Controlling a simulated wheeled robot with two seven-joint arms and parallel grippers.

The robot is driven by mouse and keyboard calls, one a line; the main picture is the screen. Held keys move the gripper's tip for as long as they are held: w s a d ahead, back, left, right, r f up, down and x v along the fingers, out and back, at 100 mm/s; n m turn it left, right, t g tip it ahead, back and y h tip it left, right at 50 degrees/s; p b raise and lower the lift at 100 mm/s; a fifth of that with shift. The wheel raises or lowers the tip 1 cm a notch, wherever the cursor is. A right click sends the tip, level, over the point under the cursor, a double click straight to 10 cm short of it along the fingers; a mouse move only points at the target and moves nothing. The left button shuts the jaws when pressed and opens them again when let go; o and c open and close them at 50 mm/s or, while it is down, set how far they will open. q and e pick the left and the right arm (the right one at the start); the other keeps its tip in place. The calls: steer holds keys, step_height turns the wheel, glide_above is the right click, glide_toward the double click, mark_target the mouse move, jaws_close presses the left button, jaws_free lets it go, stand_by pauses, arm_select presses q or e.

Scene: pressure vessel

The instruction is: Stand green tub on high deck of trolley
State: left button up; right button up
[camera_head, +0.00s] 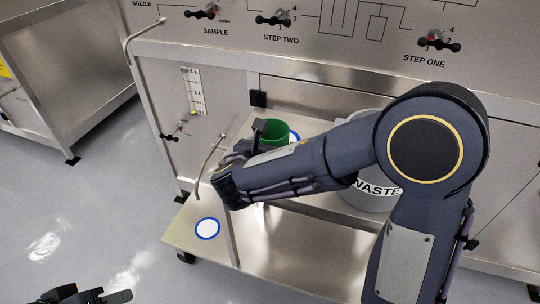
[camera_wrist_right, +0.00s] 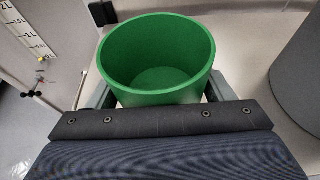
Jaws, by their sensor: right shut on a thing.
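The green tub (camera_head: 275,130) is empty and upright, seen behind my right wrist in the head view. In the right wrist view the tub (camera_wrist_right: 155,55) sits between the two fingers of my right gripper (camera_wrist_right: 160,93), which is shut on it. My right gripper (camera_head: 262,132) is partly hidden by its own arm in the head view. The trolley has a low deck (camera_head: 225,245) with a blue-ringed white disc (camera_head: 207,229). A second blue ring (camera_head: 294,137) shows just right of the tub on the higher surface. Whether the tub touches that surface is unclear. My left gripper (camera_head: 92,295) is cut off at the bottom left.
A grey WASTE bin (camera_head: 372,195) stands right of the tub, partly behind my right arm. It also shows in the wrist view (camera_wrist_right: 298,75). A bent metal handle (camera_head: 208,160) rises near my right wrist. A steel panel with valves (camera_head: 275,20) is behind. Open floor lies left.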

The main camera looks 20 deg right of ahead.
steer(key=shift+w+a+f+b, duration=0.15)
steer(key=shift+f+b, duration=0.1)
steer(key=shift+f, duration=0.65)
steer(key=shift+w+d+f+b, duration=0.1)
steer(key=shift+w+f+b, duration=0.1)
steer(key=shift+f, duration=0.7)
steer(key=shift+f, duration=0.2)
steer(key=o, duration=1.5)
steer(key=shift+s, duration=0.1)
steer(key=shift+o, duration=0.2)
